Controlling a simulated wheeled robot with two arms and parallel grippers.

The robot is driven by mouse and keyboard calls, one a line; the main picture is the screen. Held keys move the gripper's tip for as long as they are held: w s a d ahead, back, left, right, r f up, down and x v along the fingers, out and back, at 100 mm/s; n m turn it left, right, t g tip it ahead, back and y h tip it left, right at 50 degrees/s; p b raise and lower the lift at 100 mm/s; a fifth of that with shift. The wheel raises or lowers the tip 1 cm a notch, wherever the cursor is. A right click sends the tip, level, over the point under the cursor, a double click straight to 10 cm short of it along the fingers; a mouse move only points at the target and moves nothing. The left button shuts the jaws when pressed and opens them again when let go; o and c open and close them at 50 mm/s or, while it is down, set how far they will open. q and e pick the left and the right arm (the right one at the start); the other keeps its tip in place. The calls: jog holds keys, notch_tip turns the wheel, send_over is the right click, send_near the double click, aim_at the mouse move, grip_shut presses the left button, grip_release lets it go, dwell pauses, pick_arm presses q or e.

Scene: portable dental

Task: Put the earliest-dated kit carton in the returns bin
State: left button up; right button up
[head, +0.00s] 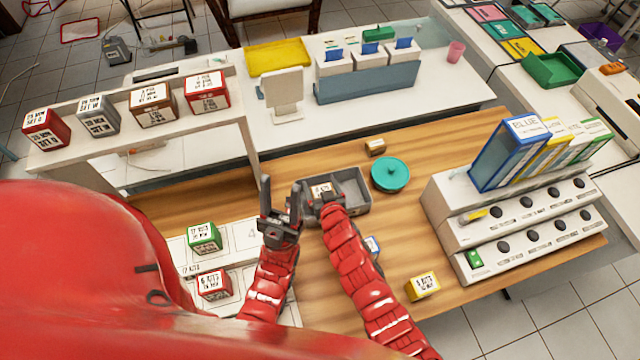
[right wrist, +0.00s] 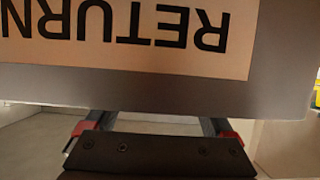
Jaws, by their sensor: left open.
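A grey returns bin (head: 352,186) with compartments sits mid-table; its upside-down "RETURN" label (right wrist: 130,25) fills the right wrist view. A small white-topped carton (head: 321,189) is in its left compartment. My right gripper (head: 315,200) is at the bin's near left side. Its fingers (right wrist: 155,126) stand apart, with tips hidden behind the bin wall. My left gripper (head: 280,200) is open and empty, left of the bin. Other cartons are green (head: 204,238), red (head: 213,284), yellow (head: 422,286) and blue (head: 372,246), partly hidden by my right arm. Their dates are too small to read surely.
A teal round lid (head: 390,174) and a small brown box (head: 375,147) are right of and behind the bin. Several cartons line the raised shelf (head: 125,125) at left. A stepped white unit (head: 520,220) with binders stands at right.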

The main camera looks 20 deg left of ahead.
jog(key=shift+o, duration=0.6)
jog(key=shift+r, duration=0.2)
jog(key=shift+s+d+r+p, duration=0.15)
jog(key=shift+s+r+p, duration=0.1)
jog(key=shift+r+p, duration=0.5)
jog(key=p+v, duration=0.2)
jog(key=v, duration=0.9)
jog(key=shift+s+f, duration=0.15)
jog(key=shift+d, duration=0.15)
